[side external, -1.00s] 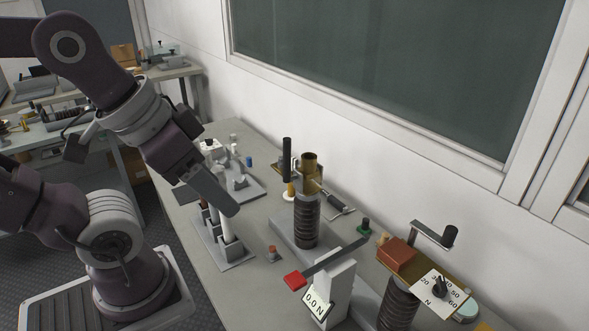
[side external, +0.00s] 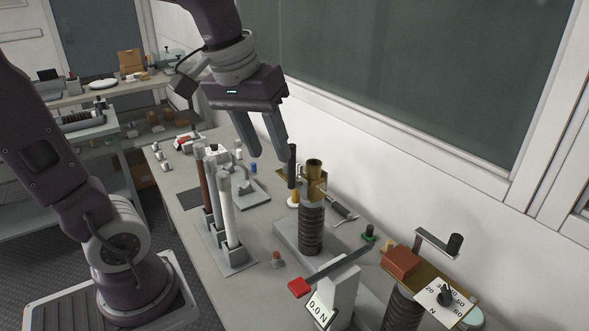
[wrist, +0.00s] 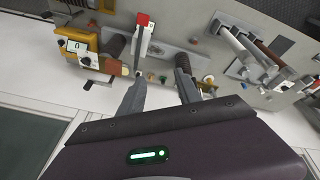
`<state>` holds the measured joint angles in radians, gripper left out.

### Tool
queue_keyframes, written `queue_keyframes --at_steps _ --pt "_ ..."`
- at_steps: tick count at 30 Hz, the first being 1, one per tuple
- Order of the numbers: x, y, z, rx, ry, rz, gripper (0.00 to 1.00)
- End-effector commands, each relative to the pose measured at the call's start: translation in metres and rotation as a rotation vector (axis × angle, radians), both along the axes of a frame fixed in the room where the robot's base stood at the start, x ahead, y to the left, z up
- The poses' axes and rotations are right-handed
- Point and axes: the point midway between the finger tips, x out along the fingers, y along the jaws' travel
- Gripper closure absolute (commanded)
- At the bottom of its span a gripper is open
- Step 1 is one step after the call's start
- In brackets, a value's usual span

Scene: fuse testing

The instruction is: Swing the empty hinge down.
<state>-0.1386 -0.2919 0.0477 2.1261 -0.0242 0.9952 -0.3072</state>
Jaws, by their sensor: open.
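A brass cup-shaped holder (side external: 314,169) stands upright and looks empty on a brass bracket atop a black ribbed insulator (side external: 311,230). I take it for the hinge. A black upright handle (side external: 291,170) stands just left of it. My gripper (side external: 268,153) is open and empty, fingers pointing down, above and left of the holder and apart from it. In the wrist view my two fingers (wrist: 160,75) are spread with nothing held between them. The holder is hard to make out there, partly behind a finger.
A rack (side external: 237,260) with upright brown, grey and white rods stands left of the insulator. A force gauge (side external: 320,309) with a red-ended lever (side external: 300,287) is in front. A second insulator at right carries a copper block (side external: 402,262), crank (side external: 435,243) and dial (side external: 444,297). A wall is behind.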

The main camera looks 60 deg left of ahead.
Motion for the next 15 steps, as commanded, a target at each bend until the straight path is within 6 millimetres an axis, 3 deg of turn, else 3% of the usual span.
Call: queue_keyframes --at_steps 1,3,6,10,15 --pt "0.032 0.021 -0.006 -0.036 0.056 0.136 0.59" --pt "0.073 0.054 -0.019 -0.082 0.124 0.335 0.59" --pt "0.115 0.1 -0.05 -0.125 0.204 0.583 0.59" --pt "0.143 0.141 -0.086 -0.149 0.267 0.791 0.59" --pt "0.15 0.156 -0.108 -0.156 0.292 0.871 0.59"
